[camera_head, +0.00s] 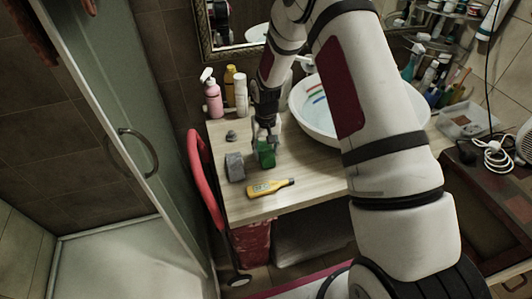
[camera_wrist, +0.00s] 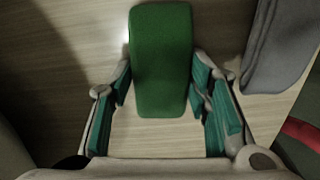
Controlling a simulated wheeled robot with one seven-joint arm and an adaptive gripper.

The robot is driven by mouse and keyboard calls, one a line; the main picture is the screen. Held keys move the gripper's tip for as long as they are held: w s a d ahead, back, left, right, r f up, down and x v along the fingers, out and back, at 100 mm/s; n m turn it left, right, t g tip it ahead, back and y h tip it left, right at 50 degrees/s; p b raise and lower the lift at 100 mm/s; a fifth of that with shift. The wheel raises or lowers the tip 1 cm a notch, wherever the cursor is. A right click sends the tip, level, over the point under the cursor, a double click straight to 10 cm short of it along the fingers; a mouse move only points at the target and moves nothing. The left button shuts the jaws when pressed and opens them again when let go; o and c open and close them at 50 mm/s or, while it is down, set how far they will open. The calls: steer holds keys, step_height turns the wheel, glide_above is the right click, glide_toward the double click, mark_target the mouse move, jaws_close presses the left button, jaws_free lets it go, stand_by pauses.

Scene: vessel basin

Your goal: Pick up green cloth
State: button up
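The green cloth (camera_head: 266,159) is a small block-like piece on the wooden counter (camera_head: 315,165). In the wrist view the green cloth (camera_wrist: 161,55) lies lengthwise, with its near end between the two fingers. My gripper (camera_head: 265,142) is just over the cloth, pointing down. In the wrist view my gripper (camera_wrist: 161,82) is open, with one teal-padded finger on each side of the cloth. Narrow gaps seem to show between the fingertips and the cloth's sides.
A white basin (camera_head: 312,120) is to the right. A pink bottle (camera_head: 213,100) stands behind.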

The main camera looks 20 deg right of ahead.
mark_target(267, 152)
steer(key=shift+r, duration=0.1)
steer(key=shift+r+b, duration=0.3)
steer(key=shift+r, duration=0.6)
steer(key=shift+s+r, duration=0.65)
steer(key=shift+r, duration=0.15)
steer(key=s, duration=0.5)
steer(key=s+r, duration=0.1)
steer(key=s, duration=0.8)
steer(key=shift+s+a+r, duration=0.2)
steer(key=shift+s+a, duration=0.05)
steer(key=shift+s, duration=0.15)
steer(key=shift+o, duration=1.1)
steer(key=shift+c, duration=1.4)
